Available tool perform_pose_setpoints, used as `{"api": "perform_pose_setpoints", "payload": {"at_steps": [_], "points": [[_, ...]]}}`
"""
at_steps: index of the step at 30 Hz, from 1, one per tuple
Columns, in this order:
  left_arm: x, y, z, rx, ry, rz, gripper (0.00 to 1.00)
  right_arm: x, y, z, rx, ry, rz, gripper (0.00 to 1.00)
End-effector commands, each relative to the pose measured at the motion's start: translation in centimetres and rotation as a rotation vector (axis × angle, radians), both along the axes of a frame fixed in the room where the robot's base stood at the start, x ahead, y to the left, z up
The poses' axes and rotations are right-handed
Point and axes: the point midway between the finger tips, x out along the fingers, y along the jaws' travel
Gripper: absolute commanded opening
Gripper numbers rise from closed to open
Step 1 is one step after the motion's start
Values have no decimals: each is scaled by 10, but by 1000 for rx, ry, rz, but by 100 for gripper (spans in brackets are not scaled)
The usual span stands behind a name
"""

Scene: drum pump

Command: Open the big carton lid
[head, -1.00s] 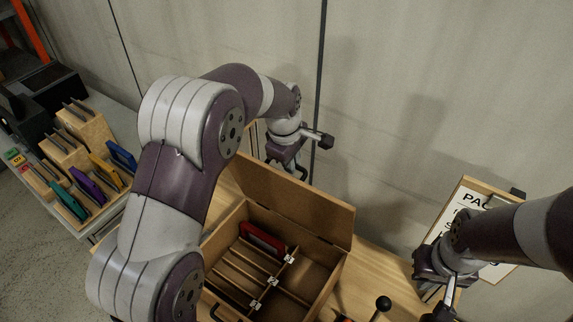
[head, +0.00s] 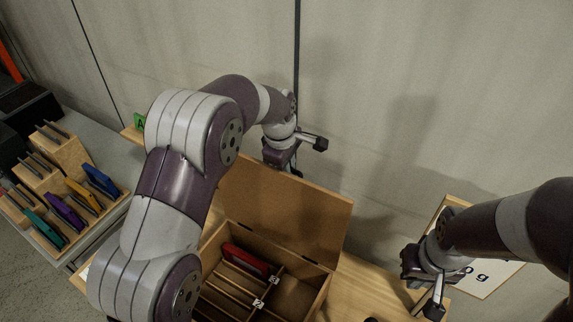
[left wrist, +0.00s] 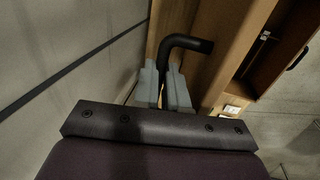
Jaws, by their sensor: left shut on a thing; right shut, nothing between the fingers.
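The big wooden carton (head: 318,292) stands open on the table, with its lid (head: 285,208) raised steeply at the back. The lid's wooden panel also shows in the left wrist view (left wrist: 218,45). My left gripper (left wrist: 164,88) is shut on a black bent handle (left wrist: 190,43) beside the wood. In the head view this gripper is behind the lid's top edge, its fingertips hidden. My right gripper (head: 436,302) is shut and empty, to the right of the carton. Inside the carton are a red item (head: 246,260) and slotted dividers with white number tags.
A side table at left bears a wooden rack (head: 62,205) with green, purple, yellow and blue items. A clipboard with a paper (head: 487,277) is behind my right arm. A wall rises close behind the lid. My left arm covers the carton's left part.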

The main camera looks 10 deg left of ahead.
Motion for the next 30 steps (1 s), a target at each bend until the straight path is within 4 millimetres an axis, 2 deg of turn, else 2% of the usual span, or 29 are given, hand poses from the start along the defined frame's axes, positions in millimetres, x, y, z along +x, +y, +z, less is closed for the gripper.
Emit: {"api": "perform_pose_setpoints", "payload": {"at_steps": [1,3,4,14,17,20,21,24,27,30], "points": [[-6,1,-10,3,25,2,0,0,0,-1,0,0,0,0],[-6,1,-9,3,25,2,29,0,0,-1,0,0,0,0],[-5,1,-9,3,23,2,38,0,0,-1,0,0,0,0],[-2,1,-1,1,8,1,38,0,0,-3,0,0,0,0],[-4,2,13,0,4,1,38,0,0,-13,0,0,0,0],[-9,4,38,0,3,1,38,0,0,-25,0,0,0,0],[-11,5,58,1,6,2,38,0,0,-16,0,2,0,0],[-17,7,92,1,12,1,38,0,0,12,0,-1,0,0],[-21,9,110,1,17,1,38,0,0,27,0,-1,0,0],[-23,9,118,2,17,1,38,0,0,34,0,-1,0,0]]}}
